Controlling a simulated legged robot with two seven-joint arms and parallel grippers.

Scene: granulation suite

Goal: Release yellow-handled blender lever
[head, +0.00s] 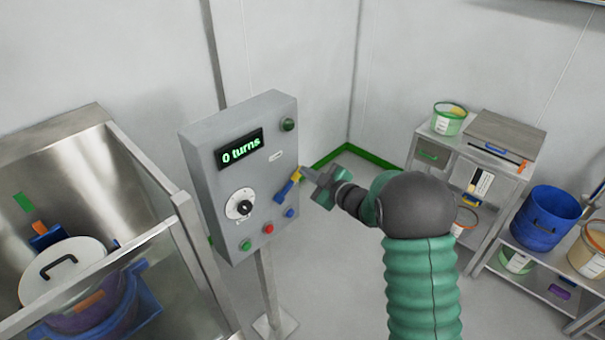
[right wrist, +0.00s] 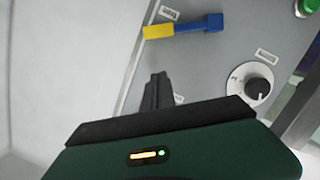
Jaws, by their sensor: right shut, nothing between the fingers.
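The blender lever has a blue arm and a yellow handle (head: 297,174) and sits on the right part of the grey control panel (head: 200,165). In the right wrist view the lever (right wrist: 200,26) lies across the top of the picture, yellow end to the left. My right gripper (head: 310,174) is beside the yellow end in the head view. In the right wrist view the gripper (right wrist: 158,78) is shut and empty, its fingertips pointing toward the panel, below the handle in the picture with a visible gap. My left gripper is not in view.
The panel also carries a "0 turns" display (head: 239,147), a dial (head: 240,204), a red button (head: 268,229) and green and blue buttons. A glass-sided steel enclosure (head: 155,235) stands to the left. Shelves with buckets (head: 545,217) stand to the right.

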